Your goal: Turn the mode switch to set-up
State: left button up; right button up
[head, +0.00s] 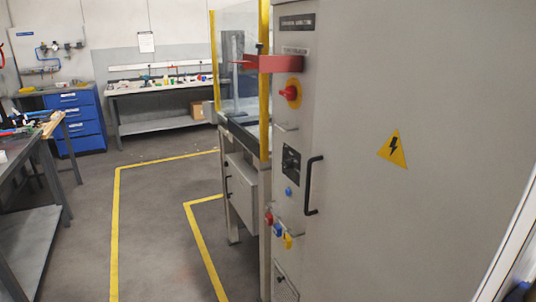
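A tall grey control cabinet (425,85) fills the right half of the head view. On its narrow left side sits a small black plate (291,164) with a dark switch on it, which may be the mode switch. Its markings are too small to read, so I cannot tell its position. Above it is a red rotary handle (290,92) on a yellow disc. Below it is a round blue button (289,192). Neither of my grippers is in view.
A black door handle (313,185) juts from the cabinet. Red, blue and yellow items (278,230) hang low on its side. A red bracket (266,64) sticks out above. A clear-guarded machine stands behind. Open floor (150,225) with yellow lines lies left, beside a workbench (32,225).

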aim_at(288, 164)
jog(key=i+j, duration=0.15)
jog(key=i, duration=0.35)
jog(key=i+j, duration=0.1)
jog(key=i, duration=0.45)
jog(key=j+u, duration=0.05)
